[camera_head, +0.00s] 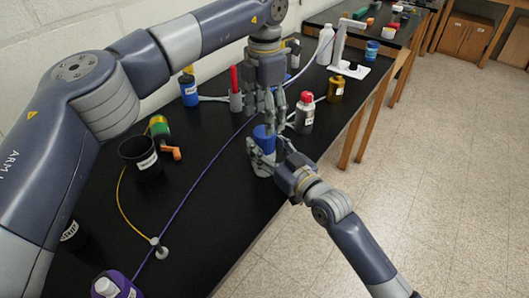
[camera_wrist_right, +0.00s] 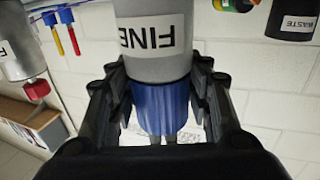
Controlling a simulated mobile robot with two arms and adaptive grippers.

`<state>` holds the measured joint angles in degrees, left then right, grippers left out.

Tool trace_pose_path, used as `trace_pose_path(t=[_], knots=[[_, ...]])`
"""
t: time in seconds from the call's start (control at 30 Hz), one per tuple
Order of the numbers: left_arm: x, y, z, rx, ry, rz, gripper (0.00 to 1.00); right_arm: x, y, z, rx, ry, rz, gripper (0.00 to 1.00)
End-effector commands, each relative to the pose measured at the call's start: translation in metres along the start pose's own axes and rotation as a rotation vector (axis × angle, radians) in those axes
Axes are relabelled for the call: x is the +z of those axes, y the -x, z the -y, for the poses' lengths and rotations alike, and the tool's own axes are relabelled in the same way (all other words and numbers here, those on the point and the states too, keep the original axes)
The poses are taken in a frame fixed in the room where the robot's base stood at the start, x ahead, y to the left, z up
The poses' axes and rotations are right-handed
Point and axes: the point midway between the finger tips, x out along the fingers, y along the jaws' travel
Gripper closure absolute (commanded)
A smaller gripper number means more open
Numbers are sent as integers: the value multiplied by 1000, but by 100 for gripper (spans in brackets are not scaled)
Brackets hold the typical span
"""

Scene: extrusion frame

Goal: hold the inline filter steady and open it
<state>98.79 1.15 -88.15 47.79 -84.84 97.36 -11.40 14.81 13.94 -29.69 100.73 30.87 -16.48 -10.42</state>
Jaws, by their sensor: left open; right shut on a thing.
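The inline filter has a grey body (camera_wrist_right: 155,40) with a "FINE" label and a ribbed blue cap (camera_wrist_right: 161,106). The right wrist view shows it inverted. In the head view the filter stands on the black bench, blue cap (camera_head: 263,134) on top. My right gripper (camera_head: 268,158) comes from the lower right and is shut on the filter. In the wrist view its fingers (camera_wrist_right: 160,88) flank the filter around where body and cap meet. My left gripper (camera_head: 268,112) is open, pointing down, with its fingertips close above the cap. I cannot tell whether they touch it.
A red-capped grey bottle (camera_head: 305,113) stands just right of the filter, with a yellow bottle (camera_head: 336,89) beyond. A black cup (camera_head: 140,157) stands to the left. A purple line (camera_head: 204,179) and a yellow line (camera_head: 124,209) cross the bench (camera_head: 215,230), whose front middle is mostly clear.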

Motion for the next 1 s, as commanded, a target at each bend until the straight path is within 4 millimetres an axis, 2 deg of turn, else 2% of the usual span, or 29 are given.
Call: trace_pose_path(t=[0.33, 0.7, 0.83, 1.0], knots=[[0, -8, 0, -2, 0, -2, 37, 0, 0, 0, 0, 0, 1, 100], [-1, -62, -1, -2, 2, -2, 37, 0, 0, 0, 0, 0, 1, 100], [-1, -74, 0, -2, 2, -2, 37, 0, 0, 0, 0, 0, 1, 100], [0, -80, -1, 0, 1, 0, 37, 0, 0, 0, 0, 0, 1, 100]])
